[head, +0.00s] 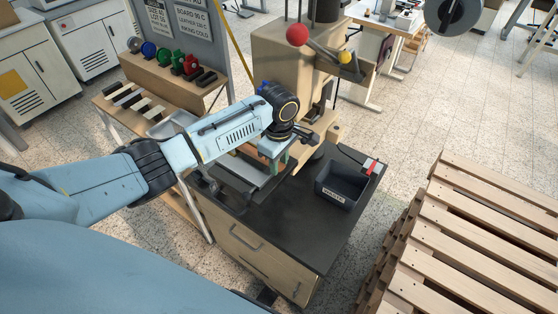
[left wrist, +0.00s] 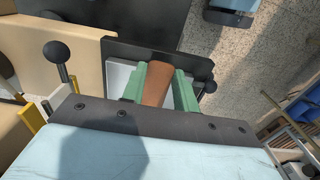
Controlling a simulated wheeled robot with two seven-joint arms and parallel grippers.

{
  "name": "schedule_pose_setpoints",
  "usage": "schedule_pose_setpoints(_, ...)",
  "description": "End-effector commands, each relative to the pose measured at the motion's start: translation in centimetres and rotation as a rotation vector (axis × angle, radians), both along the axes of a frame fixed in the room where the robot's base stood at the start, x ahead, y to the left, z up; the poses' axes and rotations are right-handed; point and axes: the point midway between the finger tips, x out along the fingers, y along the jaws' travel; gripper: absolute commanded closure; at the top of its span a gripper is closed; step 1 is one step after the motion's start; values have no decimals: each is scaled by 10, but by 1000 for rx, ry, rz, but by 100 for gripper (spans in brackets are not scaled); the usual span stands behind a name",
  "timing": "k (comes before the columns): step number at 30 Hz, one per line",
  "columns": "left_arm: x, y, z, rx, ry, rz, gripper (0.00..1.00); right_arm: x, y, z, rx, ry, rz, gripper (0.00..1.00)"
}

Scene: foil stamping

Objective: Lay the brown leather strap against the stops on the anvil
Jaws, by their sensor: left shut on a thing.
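The far end of the strap is over a light grey plate (left wrist: 119,76), likely the anvil, in front of a dark plate (left wrist: 150,51). I cannot tell whether the strap touches the plate or the stops. In the head view the arm and fingers mostly hide the strap. My right gripper is not in view.
A dark labelled bin (head: 342,184) stands on the black cabinet top (head: 285,222), right of my gripper. The press body (head: 280,62) rises behind, with a red knob (head: 297,34). Rolls and strips lie on a wooden rack (head: 150,72) at left. Wooden pallets (head: 470,240) stand at right.

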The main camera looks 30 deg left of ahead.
Motion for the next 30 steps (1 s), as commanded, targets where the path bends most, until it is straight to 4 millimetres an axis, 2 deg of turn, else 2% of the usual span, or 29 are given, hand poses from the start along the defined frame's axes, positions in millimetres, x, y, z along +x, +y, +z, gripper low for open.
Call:
schedule_pose_setpoints(9,0,0,0,0,1,0,91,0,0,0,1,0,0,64)
schedule_pose_setpoints(10,0,0,0,0,0,0,68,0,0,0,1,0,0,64)
schedule_pose_setpoints(15,0,0,0,0,0,0,46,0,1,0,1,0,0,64)
schedule_pose_setpoints(25,1,0,3,-1,-1,0,45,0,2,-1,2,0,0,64)
schedule_pose_setpoints(30,1,0,25,-3,-5,0,45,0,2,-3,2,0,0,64)
